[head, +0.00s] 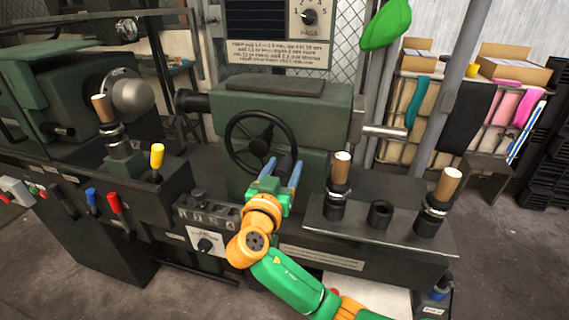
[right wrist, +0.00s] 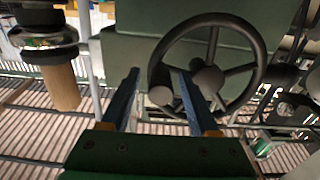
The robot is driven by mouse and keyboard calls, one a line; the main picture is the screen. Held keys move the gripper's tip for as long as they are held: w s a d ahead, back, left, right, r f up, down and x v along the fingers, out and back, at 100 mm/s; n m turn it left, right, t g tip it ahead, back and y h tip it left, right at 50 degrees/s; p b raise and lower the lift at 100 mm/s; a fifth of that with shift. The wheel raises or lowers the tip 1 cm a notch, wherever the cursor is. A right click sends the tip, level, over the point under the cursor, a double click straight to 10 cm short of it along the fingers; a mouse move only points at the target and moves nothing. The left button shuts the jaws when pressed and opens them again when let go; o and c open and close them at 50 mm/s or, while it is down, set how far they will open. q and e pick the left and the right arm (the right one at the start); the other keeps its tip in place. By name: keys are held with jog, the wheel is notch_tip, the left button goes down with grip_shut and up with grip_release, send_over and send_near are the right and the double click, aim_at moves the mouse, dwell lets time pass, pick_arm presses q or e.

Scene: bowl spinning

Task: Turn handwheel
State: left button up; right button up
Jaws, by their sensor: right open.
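The handwheel (head: 258,146) is a black spoked ring on the front of a green machine block, in the middle of the head view. In the right wrist view the handwheel (right wrist: 208,80) fills the upper right. Its dark handle (right wrist: 160,96) shows between my fingers there; I cannot tell whether they touch it. My right gripper (head: 283,166) is open with blue fingers, at the lower right of the wheel. My left gripper is not in view.
Wooden-topped handles (head: 341,165) stand on the bench at right. A metal spindle (head: 384,131) juts from the block's right side. Yellow (head: 157,156), blue and red levers stand at left. A hanging green object (head: 386,24) is at upper right.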

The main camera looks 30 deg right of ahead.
jog(key=shift+w+d, duration=0.15)
jog(key=shift+d, duration=0.05)
jog(key=shift+a, duration=0.1)
grip_shut()
dwell(1.2)
